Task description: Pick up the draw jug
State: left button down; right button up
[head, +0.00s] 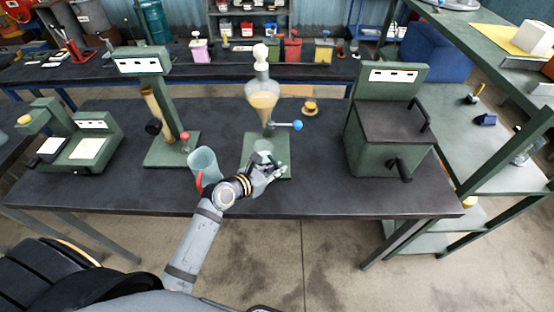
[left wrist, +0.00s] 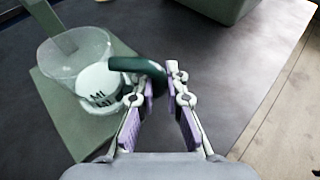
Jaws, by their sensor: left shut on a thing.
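The clear draw jug (head: 262,147) stands on the green base plate (head: 283,143) of the stand, under a glass funnel (head: 262,98) holding yellowish liquid. In the left wrist view the jug (left wrist: 62,62) shows a white round part with dark lettering (left wrist: 100,84) and a dark green handle (left wrist: 132,64). My left gripper (head: 270,167) is at the front right side of the jug. In the left wrist view its fingers (left wrist: 161,82) are shut on the handle. The jug appears to be still over the plate. My right gripper is not in view.
A clear jug with a red handle (head: 203,167) stands close left of my left forearm. The funnel's blue-knobbed tap (head: 296,125) sticks out right, just above the gripper. A green box with cranks (head: 385,138) stands at right. Bare dark tabletop (head: 320,185) lies between.

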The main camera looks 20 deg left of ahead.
pick_arm(q)
jog(key=s+d, duration=0.1)
jog(key=s, duration=0.2)
jog(key=s+d+b, duration=0.1)
jog(key=s, duration=0.3)
jog(key=s+d, duration=0.1)
jog(key=s, duration=0.2)
jog(key=shift+s+b, duration=0.15)
jog(key=shift+b, duration=0.15)
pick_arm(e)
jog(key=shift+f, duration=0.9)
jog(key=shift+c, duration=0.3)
